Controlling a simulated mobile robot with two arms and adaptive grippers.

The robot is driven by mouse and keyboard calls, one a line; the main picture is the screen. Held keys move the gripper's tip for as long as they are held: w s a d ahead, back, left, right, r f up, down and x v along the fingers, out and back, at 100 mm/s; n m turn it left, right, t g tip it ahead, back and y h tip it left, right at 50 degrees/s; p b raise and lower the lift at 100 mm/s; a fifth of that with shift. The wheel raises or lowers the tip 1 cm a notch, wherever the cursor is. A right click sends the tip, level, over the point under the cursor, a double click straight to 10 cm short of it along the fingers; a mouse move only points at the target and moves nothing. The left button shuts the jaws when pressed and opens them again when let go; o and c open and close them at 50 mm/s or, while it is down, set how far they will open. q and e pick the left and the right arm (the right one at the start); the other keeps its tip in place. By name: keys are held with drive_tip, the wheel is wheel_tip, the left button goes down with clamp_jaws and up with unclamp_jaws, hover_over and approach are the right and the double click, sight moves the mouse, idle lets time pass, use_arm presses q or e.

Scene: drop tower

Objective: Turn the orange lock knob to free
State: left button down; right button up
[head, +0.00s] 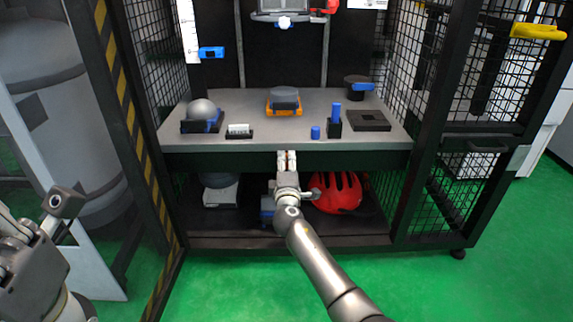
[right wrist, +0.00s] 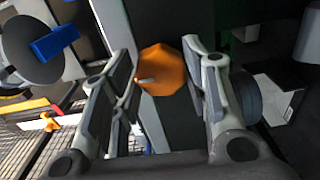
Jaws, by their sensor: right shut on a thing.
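The orange lock knob (right wrist: 162,70) shows in the right wrist view as a faceted orange knob with a short pale pointer mark. It sits between the two fingers of my right gripper (right wrist: 160,62), which is shut on it. In the head view my right gripper (head: 287,156) is at the dark front edge of the table, and the knob is hidden behind it there.
The grey table (head: 255,150) carries a grey dome (head: 203,109), an orange-based block (head: 285,110), a blue-topped holder (head: 335,122) and a dark square tray (head: 369,121). A red helmet (head: 337,190) lies on the shelf below. Mesh cage walls (head: 440,120) stand either side.

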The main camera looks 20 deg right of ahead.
idle(0.5)
drive_tip(key=o, duration=1)
drive_tip(key=v, duration=1.2)
drive_tip(key=shift+a, duration=0.1)
